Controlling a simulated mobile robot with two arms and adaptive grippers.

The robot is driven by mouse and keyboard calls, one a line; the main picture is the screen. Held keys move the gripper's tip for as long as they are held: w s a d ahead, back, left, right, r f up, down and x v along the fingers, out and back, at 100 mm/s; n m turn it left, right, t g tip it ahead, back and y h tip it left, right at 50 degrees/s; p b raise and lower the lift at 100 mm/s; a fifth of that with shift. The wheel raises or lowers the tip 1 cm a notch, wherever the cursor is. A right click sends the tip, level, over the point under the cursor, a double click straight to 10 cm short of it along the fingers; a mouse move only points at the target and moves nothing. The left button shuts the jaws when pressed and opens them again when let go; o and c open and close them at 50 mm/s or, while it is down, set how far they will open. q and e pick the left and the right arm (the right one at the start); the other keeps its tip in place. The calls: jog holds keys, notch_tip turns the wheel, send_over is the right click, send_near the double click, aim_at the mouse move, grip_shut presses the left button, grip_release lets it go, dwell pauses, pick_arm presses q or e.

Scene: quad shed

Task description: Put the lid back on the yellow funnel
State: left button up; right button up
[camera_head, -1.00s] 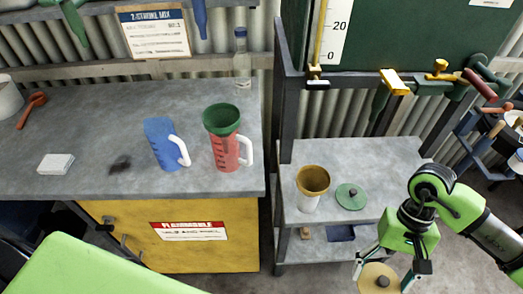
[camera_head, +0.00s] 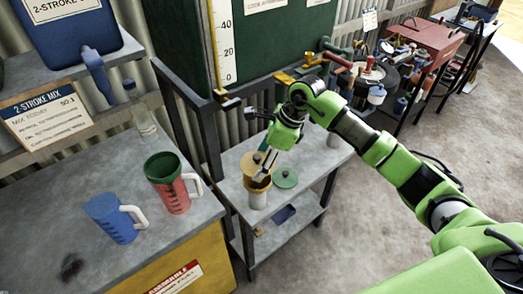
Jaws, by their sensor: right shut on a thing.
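The yellow funnel (camera_head: 256,187) sits upright in a white container (camera_head: 257,202) on the small grey shelf stand. The tan-yellow lid (camera_head: 249,162), a round disc with a dark knob, is held by my right gripper (camera_head: 262,174). The lid looks tilted and shows just above and behind the funnel's rim. The gripper's fingers hide part of the lid and part of the funnel's opening. I cannot tell whether the lid touches the rim. My left gripper is not in view.
A green lid (camera_head: 285,178) lies on the shelf top close to the right of the funnel. A red jug with a green funnel (camera_head: 163,167) and a blue jug (camera_head: 114,219) stand on the left bench. The dark shelf post (camera_head: 209,142) rises left of the funnel.

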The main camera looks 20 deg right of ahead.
aim_at(261, 163)
jog(key=shift+w+r+m, duration=0.3)
jog(key=shift+w, duration=0.15)
jog(key=shift+f, duration=0.3)
jog(key=shift+f+b, duration=0.85)
jog(key=shift+f, duration=0.6)
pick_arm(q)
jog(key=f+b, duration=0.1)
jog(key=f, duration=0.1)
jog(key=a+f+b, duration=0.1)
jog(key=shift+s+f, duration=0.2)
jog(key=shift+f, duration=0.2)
pick_arm(e)
notch_tip(261, 163, down, 3)
jog(key=shift+r, duration=0.1)
pick_arm(q)
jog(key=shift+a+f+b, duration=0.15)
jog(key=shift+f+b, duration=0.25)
jog(key=shift+b, duration=0.15)
pick_arm(e)
jog(key=shift+r, duration=0.1)
